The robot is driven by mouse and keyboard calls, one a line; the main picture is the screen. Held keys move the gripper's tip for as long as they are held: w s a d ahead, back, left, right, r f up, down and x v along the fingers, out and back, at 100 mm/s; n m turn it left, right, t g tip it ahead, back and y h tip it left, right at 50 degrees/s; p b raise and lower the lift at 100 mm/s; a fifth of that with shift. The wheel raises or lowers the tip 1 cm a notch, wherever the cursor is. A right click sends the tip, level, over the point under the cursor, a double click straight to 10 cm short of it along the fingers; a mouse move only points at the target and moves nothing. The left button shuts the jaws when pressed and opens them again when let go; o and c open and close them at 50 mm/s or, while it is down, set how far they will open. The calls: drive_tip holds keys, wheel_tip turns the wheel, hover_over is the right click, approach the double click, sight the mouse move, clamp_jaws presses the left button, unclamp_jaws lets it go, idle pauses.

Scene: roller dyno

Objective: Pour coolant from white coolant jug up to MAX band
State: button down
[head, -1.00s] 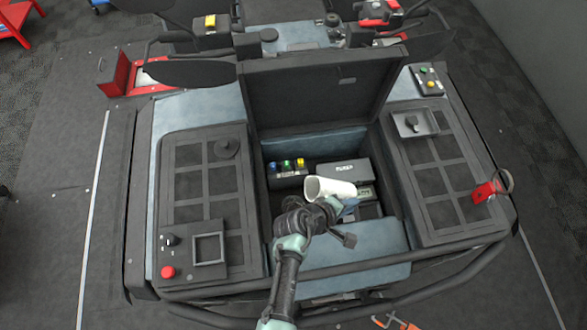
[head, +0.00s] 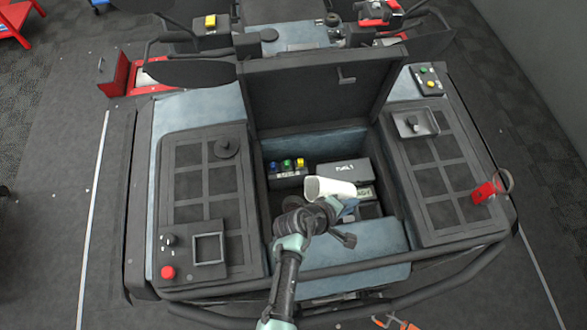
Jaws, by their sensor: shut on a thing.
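The white coolant jug (head: 330,187) is held tilted, nearly on its side, above the open bay in the middle of the machine. Its wide end points left. My gripper (head: 343,207) is shut on the jug from the near side, and the arm comes up from the bottom. The jug and my wrist hide part of the bay floor. I cannot make out a MAX band, a coolant level or any liquid stream.
A dark box with pale lettering (head: 344,171) and a block with blue, green and yellow caps (head: 287,166) sit in the bay. The raised lid (head: 318,95) stands behind. Grid-topped decks flank the bay; a front rail (head: 390,278) crosses the near side.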

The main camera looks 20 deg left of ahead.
idle(0.4)
drive_tip(key=shift+a+f+g+y+p, duration=0.1)
drive_tip(key=shift+f+g+y+p, duration=0.4)
drive_tip(key=shift+p, duration=0.35)
drive_tip(key=shift+m+y+p, duration=0.3)
drive_tip(key=shift+y+p, duration=0.2)
drive_tip(key=shift+p, duration=0.4)
drive_tip(key=g+y+b, duration=0.1)
drive_tip(key=y, duration=0.1)
drive_tip(key=w+g+y+b, duration=0.1)
drive_tip(key=g+y, duration=0.1)
drive_tip(key=d+f+m+g+y+b, duration=0.1)
drive_tip(key=y+b, duration=0.1)
drive_tip(key=shift+w+g+y, duration=0.15)
drive_tip(key=shift+g+y, duration=0.15)
drive_tip(key=shift+g, duration=0.1)
idle(0.4)
